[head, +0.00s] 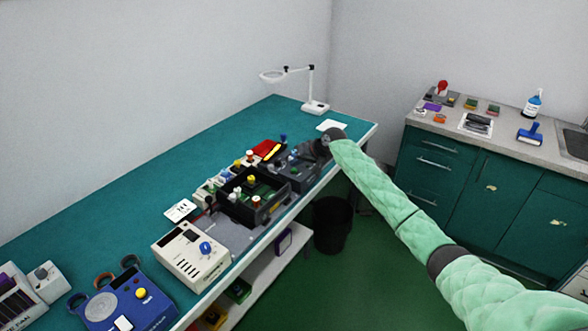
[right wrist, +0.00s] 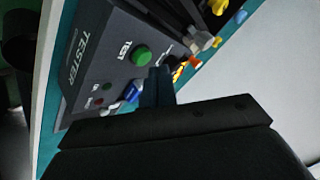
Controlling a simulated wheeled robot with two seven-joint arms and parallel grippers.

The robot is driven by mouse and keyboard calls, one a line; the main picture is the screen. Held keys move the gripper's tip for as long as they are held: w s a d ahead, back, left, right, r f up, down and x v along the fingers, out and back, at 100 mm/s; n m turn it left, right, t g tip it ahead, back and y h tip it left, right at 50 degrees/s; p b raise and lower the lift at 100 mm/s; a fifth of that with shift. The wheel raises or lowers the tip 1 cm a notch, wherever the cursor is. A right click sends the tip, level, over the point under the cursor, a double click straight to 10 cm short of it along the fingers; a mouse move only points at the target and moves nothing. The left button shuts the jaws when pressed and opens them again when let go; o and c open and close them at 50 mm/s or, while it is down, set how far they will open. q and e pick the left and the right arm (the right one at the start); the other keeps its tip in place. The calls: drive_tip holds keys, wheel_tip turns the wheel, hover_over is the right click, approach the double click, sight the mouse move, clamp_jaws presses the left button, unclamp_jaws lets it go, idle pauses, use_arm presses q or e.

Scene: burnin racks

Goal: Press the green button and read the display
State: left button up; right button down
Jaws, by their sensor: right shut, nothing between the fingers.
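The dark grey tester (right wrist: 90,65), lettered TESTER, fills the left of the right wrist view. Its round green button (right wrist: 141,55) is beside the word TEST. Two small indicators, one reddish and one green, sit lower on the same face. My right gripper (right wrist: 162,75) is shut and empty, its fingertips close to the green button; I cannot tell whether they touch the tester. In the head view the tester (head: 297,173) stands near the bench's front edge, partly hidden by my right gripper (head: 318,149). I cannot make out a display reading. My left gripper is not in view.
A black tray (head: 240,213) of parts stands left of the tester on the green bench (head: 110,238). A beige box (head: 180,262) with a blue knob is nearer. A magnifier lamp (head: 315,107) stands behind. A black bin (head: 333,226) is on the floor.

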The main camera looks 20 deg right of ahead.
sight(297, 173)
drive_tip(key=shift+r, duration=0.1)
wheel_tip(297, 173, up, 5)
drive_tip(key=p, duration=0.3)
idle(0.5)
idle(0.6)
